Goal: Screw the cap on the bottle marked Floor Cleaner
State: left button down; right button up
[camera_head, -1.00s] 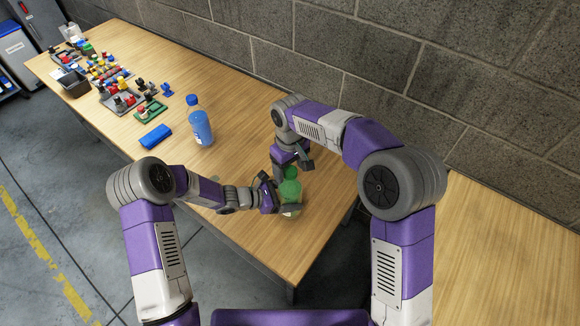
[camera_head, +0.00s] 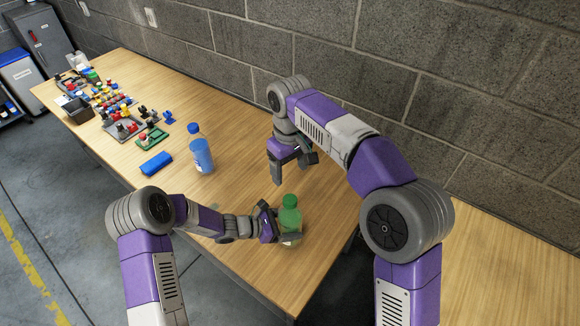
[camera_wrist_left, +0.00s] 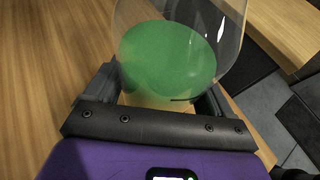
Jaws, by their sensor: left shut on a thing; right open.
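A bottle with green contents (camera_head: 290,220) stands upright near the front edge of the wooden table, with a green cap (camera_head: 290,200) on its top. My left gripper (camera_head: 279,229) is shut around the bottle's body from the left. In the left wrist view the clear bottle wall (camera_wrist_left: 170,60) with green inside sits between the two fingers. My right gripper (camera_head: 293,168) is open and empty, above and behind the cap and apart from it. No label wording is readable, and the cap's tightness cannot be told.
A blue bottle (camera_head: 201,152) stands farther left, with a blue block (camera_head: 156,163) beside it. Several small coloured parts and a dark bin (camera_head: 77,109) lie at the far end. A block wall (camera_head: 440,70) bounds the table behind. The table between blue and green bottles is mostly clear.

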pick_arm(q)
grip_release()
jog(key=v, duration=0.7)
jog(key=shift+a+p, duration=0.25)
jog(key=shift+p, duration=0.1)
jog(key=shift+s+r, duration=0.1)
jog(key=shift+r, duration=0.05)
